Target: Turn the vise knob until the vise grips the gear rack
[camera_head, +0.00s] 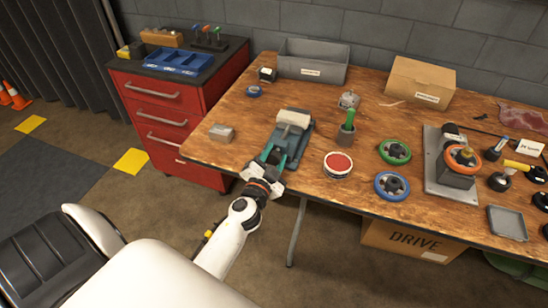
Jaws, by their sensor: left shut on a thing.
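The blue-grey vise (303,139) sits near the front left edge of the wooden workbench. A pale, light-grey bar lies across its top (293,119); it may be the gear rack or part of the jaws, and I cannot tell if there is a gap beside it. My left gripper (272,156) reaches in from the front, its greenish fingers shut around the vise's near end, where the knob is. The knob itself is mostly hidden by the fingers. My right gripper is not in view.
A small metal block (221,133) lies left of the vise. A red-topped round tin (338,164) and a green-handled tool in a cup (347,128) stand to its right. A grey bin (312,63) and a cardboard box (418,84) stand at the back. A red drawer cabinet (170,119) adjoins the left.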

